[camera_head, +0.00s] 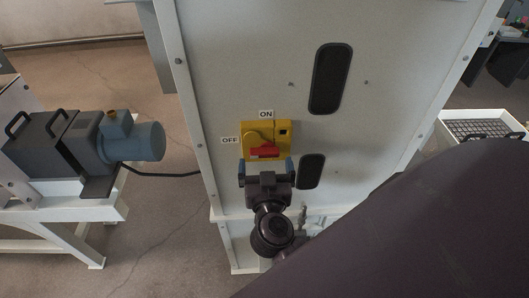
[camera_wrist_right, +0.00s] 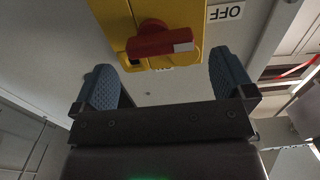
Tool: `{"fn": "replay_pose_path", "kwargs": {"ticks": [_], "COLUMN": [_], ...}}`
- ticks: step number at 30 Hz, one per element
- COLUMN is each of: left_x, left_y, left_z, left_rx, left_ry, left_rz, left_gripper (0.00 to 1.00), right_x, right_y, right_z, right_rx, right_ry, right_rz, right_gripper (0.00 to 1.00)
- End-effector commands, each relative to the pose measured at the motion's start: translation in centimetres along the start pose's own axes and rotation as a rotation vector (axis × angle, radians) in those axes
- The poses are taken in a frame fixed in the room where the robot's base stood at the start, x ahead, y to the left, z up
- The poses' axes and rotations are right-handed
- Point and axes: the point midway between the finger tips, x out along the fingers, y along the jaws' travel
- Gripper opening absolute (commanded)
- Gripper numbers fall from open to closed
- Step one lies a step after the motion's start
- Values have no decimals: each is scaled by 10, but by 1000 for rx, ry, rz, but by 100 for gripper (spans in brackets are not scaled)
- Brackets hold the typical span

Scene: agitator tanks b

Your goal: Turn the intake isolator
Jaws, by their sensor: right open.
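The intake isolator is a yellow box (camera_head: 279,130) on the pale cabinet panel, with a red handle (camera_head: 264,152). An ON label (camera_head: 266,114) is above it and an OFF label (camera_head: 230,140) is to its left. In the right wrist view the red handle (camera_wrist_right: 160,42) lies roughly crosswise, its pale-marked end toward the upside-down OFF label (camera_wrist_right: 226,12). My right gripper (camera_head: 265,165) is open just below the isolator. In the wrist view its blue fingers (camera_wrist_right: 163,72) are spread wide, one on each side of the handle's span, with nothing between them. My left gripper is not in view.
The cabinet panel (camera_head: 230,75) has dark slots (camera_head: 331,80) right of the isolator. A blue motor (camera_head: 140,141) on a white stand is at left, its black cable running to the cabinet. A white crate (camera_head: 470,118) is at right. A large dark shape covers the lower right.

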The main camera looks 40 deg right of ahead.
Motion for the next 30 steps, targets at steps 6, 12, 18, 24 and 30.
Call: {"fn": "replay_pose_path", "kwargs": {"ticks": [6,12,18,24,30], "left_x": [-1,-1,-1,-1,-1], "left_y": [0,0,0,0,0], "left_z": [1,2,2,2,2], "left_rx": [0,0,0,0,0], "left_ry": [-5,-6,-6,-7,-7], "left_rz": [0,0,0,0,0], "left_gripper": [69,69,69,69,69], "right_x": [28,38,39,38,38], "right_y": [0,0,0,0,0], "right_z": [0,0,0,0,0], "right_rx": [1,1,1,1,1], "right_ry": [1,0,0,0,0], "right_rz": [0,-1,-1,0,0], "right_gripper": [100,100,100,80,55]}}
